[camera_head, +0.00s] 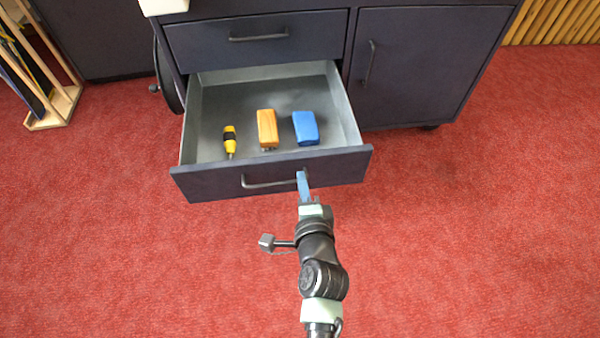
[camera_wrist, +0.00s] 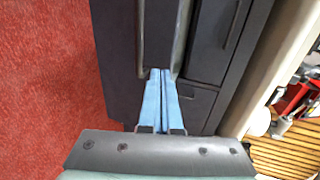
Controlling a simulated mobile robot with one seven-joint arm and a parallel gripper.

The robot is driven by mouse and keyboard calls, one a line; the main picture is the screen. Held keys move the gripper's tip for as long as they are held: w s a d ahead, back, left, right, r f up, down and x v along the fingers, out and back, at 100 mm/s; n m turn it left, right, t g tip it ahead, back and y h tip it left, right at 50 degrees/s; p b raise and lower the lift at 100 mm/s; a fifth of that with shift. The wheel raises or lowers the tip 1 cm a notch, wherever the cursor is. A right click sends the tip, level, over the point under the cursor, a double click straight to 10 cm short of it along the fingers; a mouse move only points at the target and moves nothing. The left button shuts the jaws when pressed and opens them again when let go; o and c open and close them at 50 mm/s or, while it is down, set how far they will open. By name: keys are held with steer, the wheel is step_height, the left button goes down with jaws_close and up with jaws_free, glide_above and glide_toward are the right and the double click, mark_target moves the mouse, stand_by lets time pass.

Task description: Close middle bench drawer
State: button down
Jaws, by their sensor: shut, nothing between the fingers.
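The open bench drawer (camera_head: 225,182) is pulled well out below a shut upper drawer (camera_head: 260,50). Its dark front carries a bar handle (camera_head: 262,184). My gripper (camera_head: 303,176) is shut and empty, with its blue fingers at the drawer front by the right end of the handle. In the wrist view the closed fingers (camera_wrist: 161,75) point at the dark drawer front (camera_wrist: 118,60); I cannot tell whether they touch it. Inside the drawer lie a yellow and black screwdriver (camera_head: 229,139), an orange-yellow block-like tool (camera_head: 267,128) and a blue block (camera_head: 305,127).
A cupboard door (camera_head: 420,65) with a vertical handle is shut to the right of the drawers. A wooden rack (camera_head: 50,105) stands at the far left. The red carpet (camera_head: 470,230) is clear around the drawer and my arm.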

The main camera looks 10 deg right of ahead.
mark_target(298, 160)
steer(key=w, duration=0.2)
steer(key=shift+w+b, duration=0.4)
steer(key=shift+w, duration=0.2)
steer(key=shift+r, duration=0.1)
